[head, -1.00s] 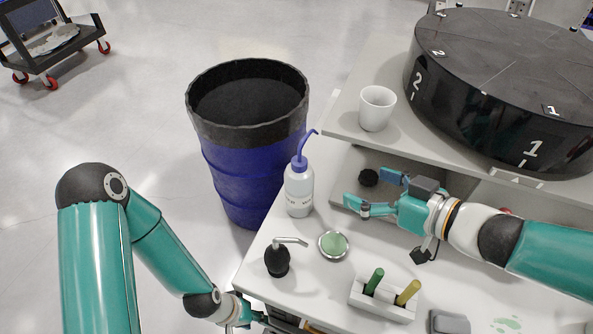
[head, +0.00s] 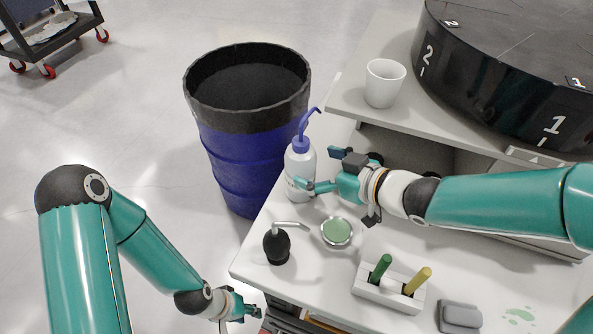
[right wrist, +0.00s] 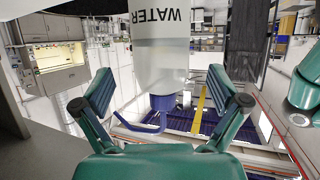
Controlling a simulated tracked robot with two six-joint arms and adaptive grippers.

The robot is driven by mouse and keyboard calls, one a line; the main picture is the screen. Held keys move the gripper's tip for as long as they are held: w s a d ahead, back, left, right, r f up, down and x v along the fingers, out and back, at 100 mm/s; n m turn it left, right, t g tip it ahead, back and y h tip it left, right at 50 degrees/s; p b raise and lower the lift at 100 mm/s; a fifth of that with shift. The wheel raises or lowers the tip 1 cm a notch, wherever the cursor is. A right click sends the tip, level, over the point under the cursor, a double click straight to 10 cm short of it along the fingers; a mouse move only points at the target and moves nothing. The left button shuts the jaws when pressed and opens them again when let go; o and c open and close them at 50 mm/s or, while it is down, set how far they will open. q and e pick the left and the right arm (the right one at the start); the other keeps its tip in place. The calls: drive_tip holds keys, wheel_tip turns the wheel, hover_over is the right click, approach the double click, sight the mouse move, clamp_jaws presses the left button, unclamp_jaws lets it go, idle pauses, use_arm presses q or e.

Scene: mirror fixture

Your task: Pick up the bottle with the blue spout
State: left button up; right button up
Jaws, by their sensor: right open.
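The bottle with the blue spout (head: 301,163) stands upright near the left edge of the white table (head: 320,270). Its body is whitish and its bent spout is blue. In the right wrist view the bottle (right wrist: 160,62) is upside down, with the word WATER on it, between the two fingers. My right gripper (head: 318,170) is open at the bottle's right side; it also shows in the right wrist view (right wrist: 165,95), with space beside the bottle on both sides. My left gripper (head: 253,308) is low at the table's front left corner, away from the bottle; its jaws are too small to judge.
A blue barrel with a black rim (head: 245,125) stands on the floor behind the bottle. A white cup (head: 384,83) stands on the raised shelf (head: 350,110).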

drive_tip(key=x, duration=0.5)
drive_tip(key=shift+d, duration=0.1)
drive_tip(key=c, duration=0.9)
